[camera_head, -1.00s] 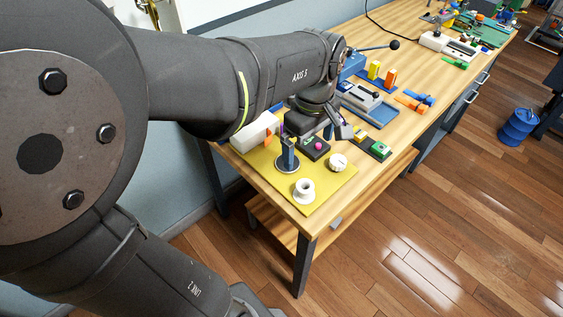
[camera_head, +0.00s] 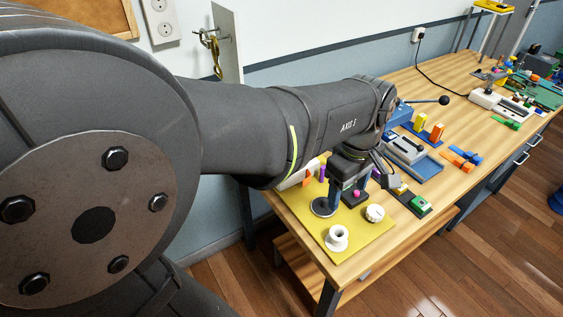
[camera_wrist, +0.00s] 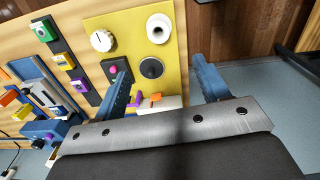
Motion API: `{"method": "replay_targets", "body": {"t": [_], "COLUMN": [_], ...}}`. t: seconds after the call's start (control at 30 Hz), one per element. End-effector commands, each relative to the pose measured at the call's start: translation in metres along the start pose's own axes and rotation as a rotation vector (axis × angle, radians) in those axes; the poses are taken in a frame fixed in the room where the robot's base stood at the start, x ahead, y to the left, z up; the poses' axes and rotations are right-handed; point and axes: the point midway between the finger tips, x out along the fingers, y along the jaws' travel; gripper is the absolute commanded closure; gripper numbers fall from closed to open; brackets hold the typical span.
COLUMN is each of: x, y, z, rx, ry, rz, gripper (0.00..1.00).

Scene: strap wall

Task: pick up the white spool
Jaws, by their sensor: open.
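The white spool (camera_head: 337,238) stands upright on the near part of a yellow mat (camera_head: 362,241), close to the bench's front corner. In the wrist view the spool (camera_wrist: 158,28) shows near the top, beyond my fingertips, with its round hole visible. My gripper (camera_wrist: 163,84) is open and empty, its two blue fingers wide apart. In the head view my gripper (camera_head: 349,190) is over the far part of the mat, behind the spool and apart from it. My arm hides part of the mat's far side.
A white ribbed knob (camera_head: 374,213) stands right of the spool. A black disc (camera_wrist: 151,68) lies between spool and fingers. A dark block with a pink button (camera_wrist: 114,71), a white block (camera_wrist: 168,102) and small orange and purple pieces are close by. The mat's near corner is clear.

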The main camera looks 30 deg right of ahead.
Motion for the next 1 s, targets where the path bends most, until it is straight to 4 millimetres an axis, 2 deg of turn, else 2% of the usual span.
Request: {"method": "replay_targets", "body": {"t": [0.17,0.4,0.6,0.83,1.0], "x": [0.005,0.015,0.021,0.028,0.050], "y": [-0.018,-0.043,-0.057,-0.060,-0.052], "z": [-0.003,-0.007,-0.010,-0.010,-0.009], "rx": [-0.357,-0.968,-1.334,-1.468,-1.468], "ry": [-0.045,-0.161,-0.256,-0.296,-0.295], "rz": [0.086,0.208,0.265,0.280,0.275], "gripper": [0.32,0.32,0.32,0.32,0.32]}}
